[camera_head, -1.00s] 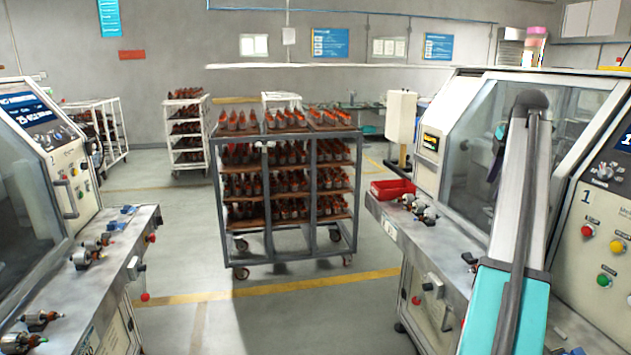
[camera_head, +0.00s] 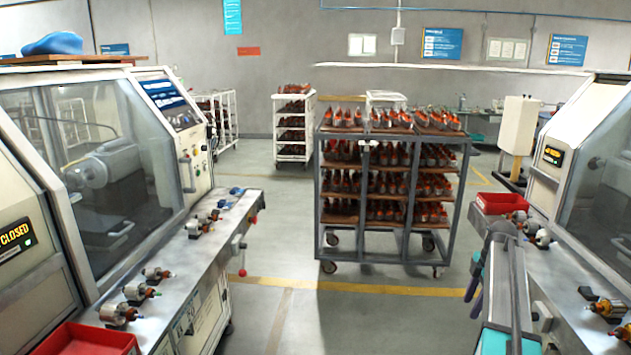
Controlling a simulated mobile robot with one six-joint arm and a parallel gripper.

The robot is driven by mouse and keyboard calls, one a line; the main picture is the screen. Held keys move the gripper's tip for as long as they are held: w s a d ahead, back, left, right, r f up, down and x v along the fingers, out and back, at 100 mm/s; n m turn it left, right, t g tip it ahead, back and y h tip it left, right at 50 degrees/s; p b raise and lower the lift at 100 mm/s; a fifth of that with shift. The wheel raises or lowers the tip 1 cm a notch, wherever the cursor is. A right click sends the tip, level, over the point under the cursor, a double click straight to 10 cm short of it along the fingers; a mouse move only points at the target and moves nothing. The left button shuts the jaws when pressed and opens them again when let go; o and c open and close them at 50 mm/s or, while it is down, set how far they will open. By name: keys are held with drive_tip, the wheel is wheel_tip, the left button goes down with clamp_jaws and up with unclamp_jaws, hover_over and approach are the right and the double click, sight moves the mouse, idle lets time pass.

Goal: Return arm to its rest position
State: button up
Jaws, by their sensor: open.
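My arm stands at the right of the head view, with its teal link low at the picture's bottom edge. The grey links rise to a joint beside the right-hand bench and bend over there. My gripper (camera_head: 475,291) hangs on the far left side of that joint, with dark purple fingers pointing down over the floor by the bench's edge. It is open, and nothing shows between the fingers. The arm hides part of it.
A grey trolley (camera_head: 318,215) loaded with armatures stands ahead. The left machine's bench (camera_head: 190,262) holds several armatures and a red bin (camera_head: 88,340). The right bench (camera_head: 572,283) holds armatures and another red bin (camera_head: 502,203). The floor (camera_head: 330,318) between is clear.

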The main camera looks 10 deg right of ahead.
drive_tip(key=s+a+f+g, duration=0.1)
drive_tip(key=s+a+f, duration=0.2)
drive_tip(key=a+f, duration=0.7)
drive_tip(key=s+a+f+g, duration=0.2)
drive_tip(key=s+a+f, duration=0.2)
drive_tip(key=a+f, duration=0.6)
drive_tip(key=s+a+f+g, duration=0.1)
drive_tip(key=s+a+f, duration=0.2)
drive_tip(key=a+f, duration=0.7)
drive_tip(key=s+a+f+m+g, duration=0.1)
drive_tip(key=s+a+f+m, duration=0.3)
drive_tip(key=s, duration=0.5)
drive_tip(key=s+a+f+m+h+b, duration=0.1)
drive_tip(key=s+a+f+m, duration=0.3)
drive_tip(key=s, duration=0.6)
drive_tip(key=s+a+f+m+g, duration=0.1)
drive_tip(key=s+a+f+m, duration=0.3)
drive_tip(key=s+m, duration=0.3)
drive_tip(key=s+f, duration=0.1)
drive_tip(key=s, duration=0.2)
drive_tip(key=shift+a+f+g, duration=0.15)
drive_tip(key=shift+f+g, duration=0.1)
drive_tip(key=shift+g, duration=0.05)
drive_tip(key=shift+c, duration=0.6)
